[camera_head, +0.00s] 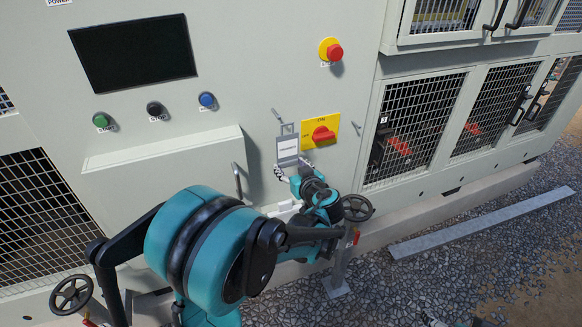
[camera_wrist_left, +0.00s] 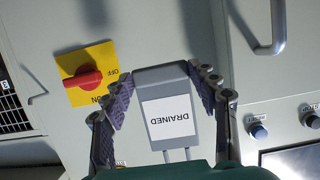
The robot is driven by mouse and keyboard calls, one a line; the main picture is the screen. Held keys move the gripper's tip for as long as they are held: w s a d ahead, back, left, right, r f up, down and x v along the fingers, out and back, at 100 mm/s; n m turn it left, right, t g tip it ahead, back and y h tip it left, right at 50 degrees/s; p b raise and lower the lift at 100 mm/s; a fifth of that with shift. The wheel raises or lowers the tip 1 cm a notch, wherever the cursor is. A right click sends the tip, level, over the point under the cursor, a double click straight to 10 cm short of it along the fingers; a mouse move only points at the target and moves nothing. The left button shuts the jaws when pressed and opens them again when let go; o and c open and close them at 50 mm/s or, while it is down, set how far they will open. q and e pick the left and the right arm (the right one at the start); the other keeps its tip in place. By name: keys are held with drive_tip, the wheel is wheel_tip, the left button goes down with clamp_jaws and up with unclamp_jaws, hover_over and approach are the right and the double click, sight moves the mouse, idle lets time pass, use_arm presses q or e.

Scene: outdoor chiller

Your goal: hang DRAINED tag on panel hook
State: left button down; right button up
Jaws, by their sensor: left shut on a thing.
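The grey DRAINED tag (camera_head: 288,148), with a white label and a loop at its top, is upright in front of the panel in the head view. My left gripper (camera_head: 289,169) is shut on its lower part. In the left wrist view the tag (camera_wrist_left: 169,112) appears upside down between the two fingers of my left gripper (camera_wrist_left: 163,88). A small thin hook (camera_head: 277,114) sticks out from the panel just above and left of the tag's loop in the head view. The loop looks apart from it; depth is hard to judge.
A red rotary switch (camera_head: 323,134) on a yellow plate is close right of the tag. A protruding box (camera_head: 165,165) with a handle (camera_head: 237,181) lies left. A handwheel (camera_head: 357,208) stands below right. A red stop button (camera_head: 335,52) is higher up.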

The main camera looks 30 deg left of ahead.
sight(288, 160)
use_arm(q)
drive_tip(key=shift+s+d, duration=0.1)
drive_tip(key=shift+w+a, duration=0.2)
drive_tip(key=shift+a, duration=0.15)
drive_tip(key=shift+w+a+b, duration=0.3)
drive_tip(key=shift+w+a, duration=1.1)
drive_tip(key=shift+a, duration=0.15)
drive_tip(key=shift+w+a, duration=0.15)
drive_tip(key=shift+a, duration=0.05)
drive_tip(key=shift+w+a+b, duration=0.3)
drive_tip(key=shift+w+a, duration=1.15)
drive_tip(key=shift+a, duration=0.2)
drive_tip(key=shift+f+b, duration=0.5)
drive_tip(key=shift+f, duration=0.05)
